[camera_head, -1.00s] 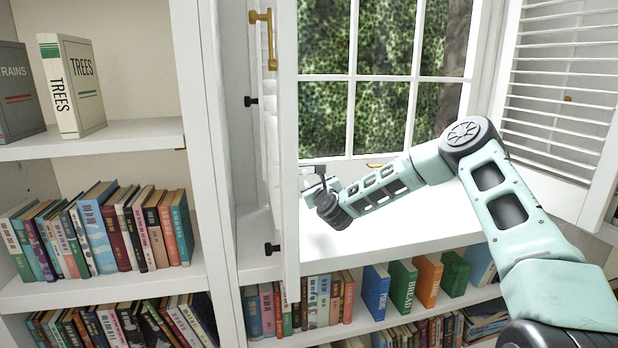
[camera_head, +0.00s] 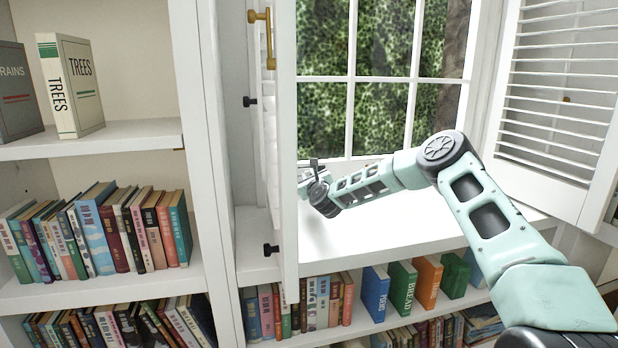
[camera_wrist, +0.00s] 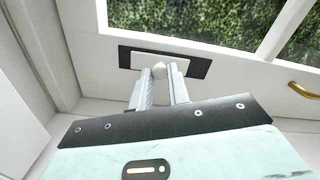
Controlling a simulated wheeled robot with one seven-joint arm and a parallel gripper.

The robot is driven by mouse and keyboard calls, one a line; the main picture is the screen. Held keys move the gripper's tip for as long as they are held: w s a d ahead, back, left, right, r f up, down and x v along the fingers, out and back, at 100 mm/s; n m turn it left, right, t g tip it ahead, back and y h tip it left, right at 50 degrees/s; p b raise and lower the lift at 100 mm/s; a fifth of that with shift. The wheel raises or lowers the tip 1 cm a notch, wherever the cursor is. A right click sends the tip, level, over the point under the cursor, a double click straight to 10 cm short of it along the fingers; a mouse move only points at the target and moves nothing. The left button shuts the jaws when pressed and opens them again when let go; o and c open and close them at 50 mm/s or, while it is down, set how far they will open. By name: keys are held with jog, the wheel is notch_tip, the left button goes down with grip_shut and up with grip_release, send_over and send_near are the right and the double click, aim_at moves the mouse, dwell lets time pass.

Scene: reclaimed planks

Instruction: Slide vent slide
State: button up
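The vent (camera_wrist: 195,66) shows in the wrist view as a black rectangular frame with a pale slide plate (camera_wrist: 138,59) inside, on the white window frame below the glass. A small pale knob (camera_wrist: 159,70) stands at its middle. My gripper (camera_wrist: 160,72) is right at the vent, its two fingers slightly apart with the knob between their tips. I cannot tell whether they touch it. In the head view my gripper (camera_head: 304,182) is at the lower left of the window, partly hidden by the edge of the open left shutter; the vent cannot be made out there.
The open left shutter (camera_head: 286,140) stands close beside my gripper. A brass handle (camera_wrist: 304,90) is on the window frame to the right of the vent. The white sill (camera_head: 400,215) is clear. Bookshelves (camera_head: 90,290) stand left and below.

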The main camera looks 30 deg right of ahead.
jog(key=shift+s+d+b, duration=0.3)
jog(key=shift+d+b, duration=0.1)
jog(key=shift+d, duration=0.65)
jog(key=shift+s+d+b, duration=0.25)
jog(key=shift+d+b, duration=0.1)
jog(key=shift+d, duration=0.7)
grip_shut()
jog(key=shift+d, duration=0.1)
jog(key=o, duration=0.8)
grip_release()
jog(key=shift+s+r, duration=0.1)
jog(key=shift+r, duration=0.05)
jog(key=shift+o, duration=0.3)
jog(key=shift+d, duration=0.2)
jog(key=shift+a, duration=0.35)
jog(key=shift+d, duration=0.2)
